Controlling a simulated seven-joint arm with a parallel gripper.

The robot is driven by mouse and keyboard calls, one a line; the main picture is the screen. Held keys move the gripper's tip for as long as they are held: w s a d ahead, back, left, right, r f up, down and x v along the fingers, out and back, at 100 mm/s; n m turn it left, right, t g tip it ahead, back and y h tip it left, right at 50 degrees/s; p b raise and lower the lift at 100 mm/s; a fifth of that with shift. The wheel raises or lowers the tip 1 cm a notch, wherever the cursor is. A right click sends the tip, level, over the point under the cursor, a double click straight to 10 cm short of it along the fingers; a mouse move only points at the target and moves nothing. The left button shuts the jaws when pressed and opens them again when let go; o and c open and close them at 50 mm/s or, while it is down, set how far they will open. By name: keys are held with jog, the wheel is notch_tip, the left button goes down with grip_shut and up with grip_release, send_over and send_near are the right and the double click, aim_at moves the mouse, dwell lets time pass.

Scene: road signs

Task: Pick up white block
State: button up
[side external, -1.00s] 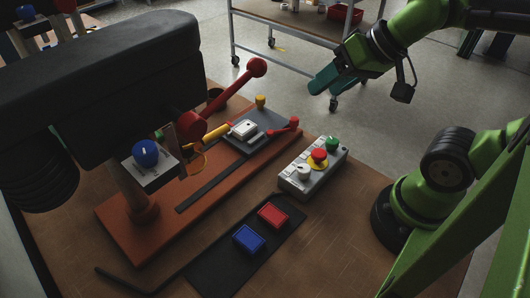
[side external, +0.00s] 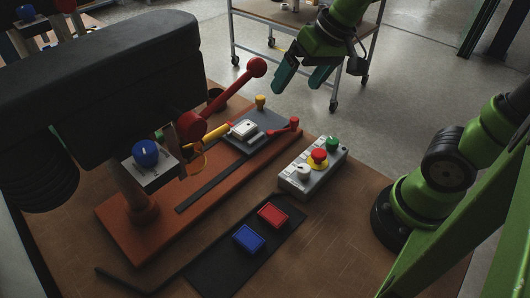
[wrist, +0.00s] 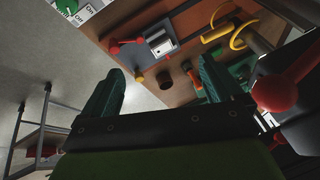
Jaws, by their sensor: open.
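The white block (side external: 243,128) lies on a dark grey vise-like fixture (side external: 262,135) on the orange-brown base plate, in the middle of the side view. In the wrist view the white block (wrist: 158,41) shows near the top centre, beyond my fingertips. My gripper (side external: 302,82) has teal fingers, is open and empty, and hangs in the air behind and to the right of the block, well apart from it. In the wrist view my gripper (wrist: 162,80) shows its two fingers spread wide.
A red-knobbed lever (side external: 256,68) rises just left of the block. A yellow knob (side external: 260,101) and a small red handle (side external: 294,122) flank the fixture. A grey button box (side external: 312,168) stands to the right. Red (side external: 273,215) and blue (side external: 249,239) blocks lie on a black mat in front.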

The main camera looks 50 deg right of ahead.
jog(key=w+a+f+n+g+h, duration=0.1)
jog(key=w+f+n+g+h, duration=0.2)
jog(key=w, duration=1.2)
jog(key=g+y, duration=0.1)
send_over(244, 126)
jog(key=f, duration=0.9)
jog(key=shift+s+d+f, duration=0.1)
jog(key=shift+d+f, duration=0.1)
jog(key=shift+f, duration=0.1)
jog(key=shift+a+f, duration=0.15)
jog(key=shift+f, duration=1.5)
jog(key=shift+a+f, duration=0.15)
jog(key=shift+f, duration=1.45)
jog(key=shift+r, duration=0.1)
jog(key=c, duration=1.2)
